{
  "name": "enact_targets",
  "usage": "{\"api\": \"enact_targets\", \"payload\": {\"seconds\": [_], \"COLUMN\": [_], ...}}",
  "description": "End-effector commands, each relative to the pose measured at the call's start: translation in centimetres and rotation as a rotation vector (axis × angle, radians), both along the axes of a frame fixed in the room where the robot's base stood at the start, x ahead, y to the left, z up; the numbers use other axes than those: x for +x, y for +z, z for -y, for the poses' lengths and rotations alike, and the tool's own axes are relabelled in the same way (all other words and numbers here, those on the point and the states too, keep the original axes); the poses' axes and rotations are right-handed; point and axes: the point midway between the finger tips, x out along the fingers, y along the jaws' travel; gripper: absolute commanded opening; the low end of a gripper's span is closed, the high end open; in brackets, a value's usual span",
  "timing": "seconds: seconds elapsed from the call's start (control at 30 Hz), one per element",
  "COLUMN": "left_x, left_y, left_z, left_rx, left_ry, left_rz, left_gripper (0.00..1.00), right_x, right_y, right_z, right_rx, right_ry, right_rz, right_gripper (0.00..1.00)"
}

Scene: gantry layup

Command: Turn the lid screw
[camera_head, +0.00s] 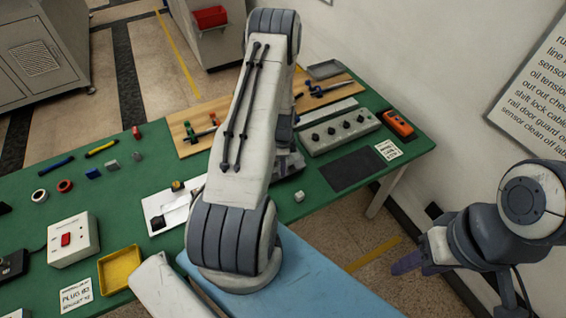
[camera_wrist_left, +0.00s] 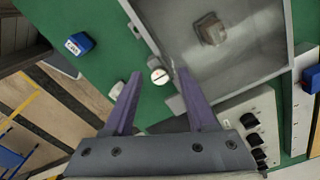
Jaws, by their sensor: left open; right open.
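The lid screw (camera_wrist_left: 159,76) shows in the left wrist view as a small round white head with a red mark. It sits at the near corner of a grey metal box (camera_wrist_left: 247,70), whose top shows a brownish block (camera_wrist_left: 211,29) inside or beneath it. My left gripper (camera_wrist_left: 158,80) is open, with its purple fingers on either side of the screw in this view; I cannot tell whether they touch it. In the head view my left arm hides the screw and most of the box. My right gripper (camera_head: 405,263) is open and empty off the table's right side.
A knob panel (camera_head: 340,132) stands beside the work area, with a dark mat (camera_head: 351,170) in front. A small white cube (camera_head: 299,196) lies near the table edge. A yellow tray (camera_head: 120,269), a red-switch box (camera_head: 73,238) and tape rolls (camera_head: 65,186) lie at left.

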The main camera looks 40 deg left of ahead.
Motion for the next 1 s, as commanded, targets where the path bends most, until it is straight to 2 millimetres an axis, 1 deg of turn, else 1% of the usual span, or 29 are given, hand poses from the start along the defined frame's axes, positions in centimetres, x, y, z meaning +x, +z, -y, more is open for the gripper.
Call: {"api": "enact_targets", "payload": {"seconds": [0.27,0.3,0.37,0.4,0.43,0.47,0.77,1.0], "left_x": [0.0,0.0,0.0,0.0,0.0,0.0,0.0,0.1], "left_y": [-0.2,-0.2,-0.2,-0.2,-0.2,-0.2,-0.3,-0.4], "left_z": [0.0,0.0,0.0,0.0,0.0,0.0,0.0,0.0], "left_rx": [0.001,0.001,0.001,0.001,0.001,0.001,0.001,0.001], "left_ry": [0.000,0.000,0.000,0.000,0.000,0.000,0.019,0.125], "left_rz": [0.001,0.001,0.001,0.001,0.001,0.001,0.001,0.003], "left_gripper": [0.57,0.53,0.30,0.15,0.04,0.00,0.00,0.00], "right_x": [0.0,0.0,0.0,0.0,0.0,0.0,0.0,0.0], "right_y": [0.0,0.0,0.0,0.0,0.0,0.0,-0.2,-1.2], "right_z": [0.0,0.0,0.0,0.0,0.0,0.0,0.0,0.0], "right_rx": [0.000,0.000,0.000,0.000,0.000,0.000,0.000,0.000], "right_ry": [0.000,0.000,0.000,0.000,0.000,0.000,0.000,-0.002], "right_rz": [0.000,0.000,0.000,0.000,0.000,0.000,0.000,0.000], "right_gripper": [0.50,0.50,0.50,0.50,0.50,0.50,0.50,0.50]}}
